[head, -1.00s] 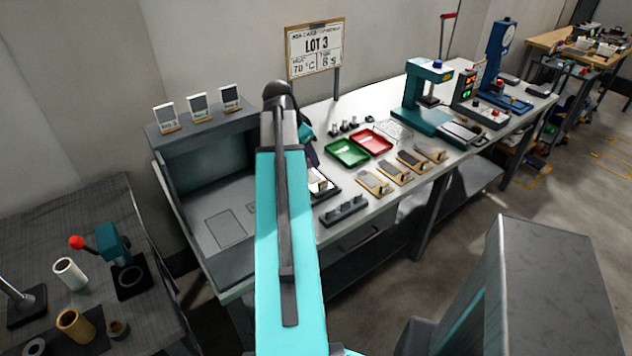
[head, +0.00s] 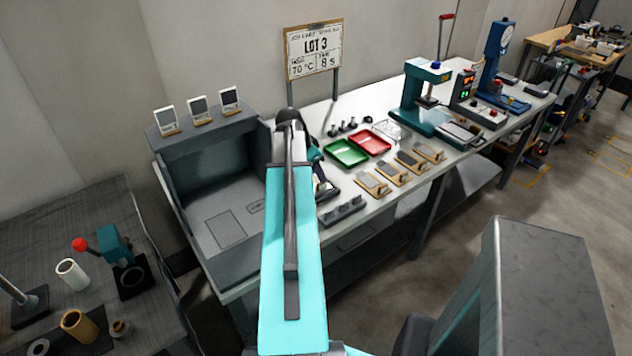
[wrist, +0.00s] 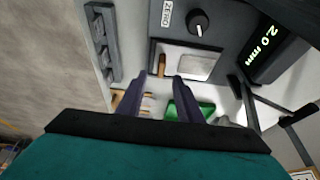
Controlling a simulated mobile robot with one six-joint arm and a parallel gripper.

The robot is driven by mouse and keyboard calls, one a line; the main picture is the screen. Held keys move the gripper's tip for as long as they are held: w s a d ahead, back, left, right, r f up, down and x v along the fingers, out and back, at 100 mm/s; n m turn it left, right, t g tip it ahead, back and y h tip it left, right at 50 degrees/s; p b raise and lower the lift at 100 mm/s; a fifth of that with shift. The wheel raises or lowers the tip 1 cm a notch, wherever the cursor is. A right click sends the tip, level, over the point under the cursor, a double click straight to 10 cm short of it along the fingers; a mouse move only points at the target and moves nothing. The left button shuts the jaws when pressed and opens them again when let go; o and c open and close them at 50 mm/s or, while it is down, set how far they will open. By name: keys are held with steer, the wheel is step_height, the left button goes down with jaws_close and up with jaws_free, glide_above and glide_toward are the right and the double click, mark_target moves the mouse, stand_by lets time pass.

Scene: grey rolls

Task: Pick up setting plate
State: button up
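In the wrist view a pale metal plate (wrist: 187,64) with a small tan block (wrist: 161,64) at its left end lies in a dark recess of a grey device. It looks like the setting plate, though no label confirms this. My gripper (wrist: 161,80) is open, with its two dark fingers apart and nothing visible between them. The fingertips appear just below the plate in that picture; I cannot tell whether they touch it. In the head view my arm mostly hides the gripper and this device.
The device carries a ZERO knob (wrist: 198,22) and a 2.0 mm display (wrist: 262,52). A dark rack (head: 342,211) stands close by. Green (head: 346,153) and red (head: 370,143) trays and several tan-handled plates (head: 373,184) lie to the right. A grey booth (head: 215,215) stands left.

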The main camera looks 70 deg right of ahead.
mark_target(319, 188)
steer(key=shift+d+f, duration=0.1)
steer(key=shift+f, duration=0.1)
steer(key=shift+s+f, duration=0.1)
steer(key=shift+p+x, duration=1.25)
steer(key=shift+x, duration=1.25)
steer(key=shift+c, duration=0.5)
jaws_close()
